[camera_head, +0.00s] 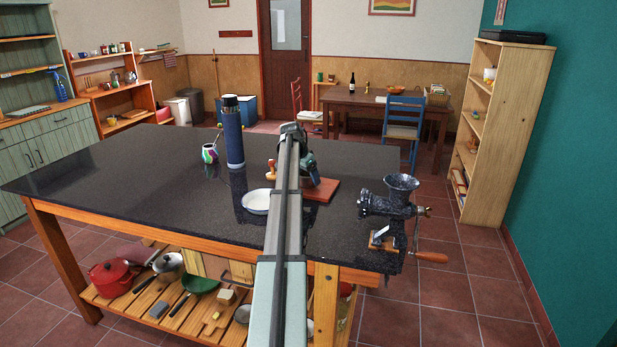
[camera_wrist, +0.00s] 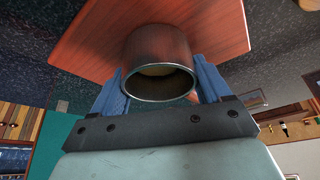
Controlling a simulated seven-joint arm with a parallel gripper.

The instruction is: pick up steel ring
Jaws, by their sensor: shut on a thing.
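The steel ring (camera_wrist: 158,62) is a short, dark grey metal tube with an open end, seen in the wrist view. The blue fingers of my gripper (camera_wrist: 161,78) are shut on it, one on each side. Behind the ring is a reddish wooden board (camera_wrist: 85,58); I cannot tell whether the ring touches it. In the head view the board (camera_head: 322,190) lies on the dark worktop, and my gripper (camera_head: 310,172) is over it at the end of my arm. I cannot make out the ring in the head view.
Left of my arm on the dark worktop (camera_head: 110,180) are a white bowl (camera_head: 257,201), a wooden-handled stamp-like piece (camera_head: 270,171), a tall blue flask (camera_head: 233,135) and a colourful cup (camera_head: 209,153). A meat grinder (camera_head: 392,210) stands at the right edge. The worktop's left side is clear.

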